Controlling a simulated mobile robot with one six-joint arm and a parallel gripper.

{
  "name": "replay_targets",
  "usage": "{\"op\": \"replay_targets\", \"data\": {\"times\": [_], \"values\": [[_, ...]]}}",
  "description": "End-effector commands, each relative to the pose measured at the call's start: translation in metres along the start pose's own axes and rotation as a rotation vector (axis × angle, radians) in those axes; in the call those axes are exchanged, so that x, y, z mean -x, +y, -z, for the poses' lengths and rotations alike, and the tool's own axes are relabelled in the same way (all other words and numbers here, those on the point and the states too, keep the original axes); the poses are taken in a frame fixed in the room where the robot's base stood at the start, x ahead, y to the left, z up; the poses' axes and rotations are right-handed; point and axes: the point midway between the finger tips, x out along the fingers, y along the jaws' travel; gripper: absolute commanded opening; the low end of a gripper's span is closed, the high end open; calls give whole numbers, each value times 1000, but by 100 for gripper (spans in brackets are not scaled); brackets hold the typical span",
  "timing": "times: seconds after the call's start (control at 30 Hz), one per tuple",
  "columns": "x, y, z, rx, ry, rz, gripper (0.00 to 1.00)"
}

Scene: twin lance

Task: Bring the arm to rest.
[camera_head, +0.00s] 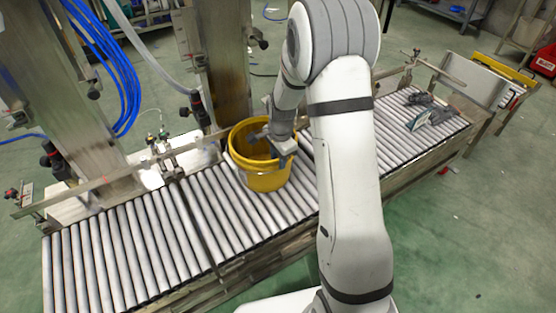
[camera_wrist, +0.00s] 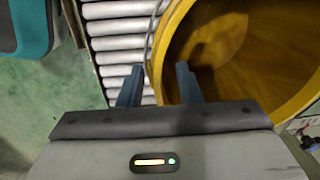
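My gripper (camera_head: 270,147) is at the near right rim of a yellow bucket (camera_head: 264,181), which stands upright on the roller conveyor (camera_head: 130,245). In the wrist view my gripper (camera_wrist: 158,72) has its two fingers clearly apart. One finger is over the rollers outside the bucket (camera_wrist: 265,50), the other over its opening, with the rim running between them. I see no finger pressed on the rim. The bucket's inside looks empty where it shows. My arm is raised and bent, reaching over the conveyor.
Grey and teal tools (camera_head: 432,113) lie on the conveyor's far right end. A metal post (camera_head: 217,65) and a guide rail (camera_head: 105,179) stand behind the rollers. Blue hoses (camera_head: 118,75) hang at the left. The rollers left of the bucket are clear.

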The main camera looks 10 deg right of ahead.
Motion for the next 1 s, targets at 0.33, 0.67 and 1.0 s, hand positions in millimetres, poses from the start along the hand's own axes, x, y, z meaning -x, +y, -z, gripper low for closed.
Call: {"op": "replay_targets", "data": {"times": [0.33,0.67,1.0], "values": [[54,-1,0,-1,1,3,32],[88,4,-2,47,5,10,32],[283,68,-32,479,47,50,32]]}}
